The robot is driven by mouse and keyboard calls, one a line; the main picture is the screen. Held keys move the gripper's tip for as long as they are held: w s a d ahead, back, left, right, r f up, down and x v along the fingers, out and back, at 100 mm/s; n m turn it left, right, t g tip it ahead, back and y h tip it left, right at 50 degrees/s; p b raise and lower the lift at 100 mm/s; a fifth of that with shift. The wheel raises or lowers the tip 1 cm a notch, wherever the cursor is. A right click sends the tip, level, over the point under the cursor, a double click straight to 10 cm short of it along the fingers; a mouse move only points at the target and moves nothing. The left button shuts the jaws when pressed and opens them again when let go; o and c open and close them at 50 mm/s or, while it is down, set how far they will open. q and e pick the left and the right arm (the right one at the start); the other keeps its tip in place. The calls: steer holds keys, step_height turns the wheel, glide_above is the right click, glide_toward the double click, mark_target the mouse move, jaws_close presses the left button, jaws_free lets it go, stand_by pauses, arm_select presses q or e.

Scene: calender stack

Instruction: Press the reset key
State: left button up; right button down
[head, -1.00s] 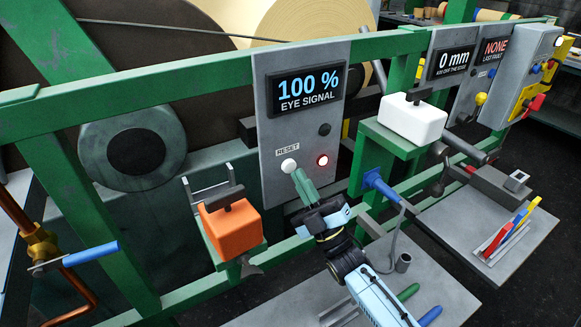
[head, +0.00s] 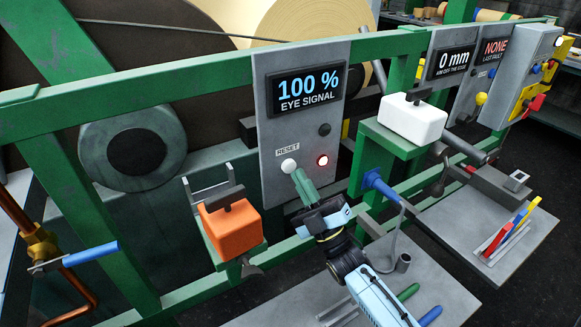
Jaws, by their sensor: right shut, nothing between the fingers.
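The reset key (head: 289,165) is a round white button under the RESET label on the grey panel (head: 270,135). My right gripper (head: 298,174) reaches up from below, its green fingers shut together and empty. The fingertips are just below and to the right of the key in the head view. I cannot tell whether they touch it or the panel. The key is not covered. The display (head: 306,90) above reads 100 % EYE SIGNAL. My left gripper is not in view.
A dark knob (head: 324,130) sits above the red lamp. An orange block (head: 231,231) on a bracket is left of my right gripper, and a white block (head: 412,119) is to the right. Green rails (head: 200,75) cross the frame. A grey shelf (head: 262,312) lies below.

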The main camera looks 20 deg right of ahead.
steer(key=shift+w, duration=0.1)
steer(key=shift+w+b, duration=0.3)
steer(key=shift+w, duration=0.05)
steer(key=shift+w+a+b, duration=0.1)
steer(key=shift+w+b, duration=0.2)
steer(key=shift+w, duration=0.1)
stand_by(0.8)
steer(key=shift+s, duration=0.1)
stand_by(0.3)
steer(key=shift+s+p, duration=0.45)
steer(key=shift+s, duration=0.3)
steer(key=shift+s+d+p, duration=0.25)
steer(key=shift+s+p, duration=0.3)
steer(key=shift+s, duration=0.7)
steer(key=shift+s+d+p, duration=0.2)
steer(key=shift+s+p, duration=0.3)
steer(key=shift+s, duration=0.75)
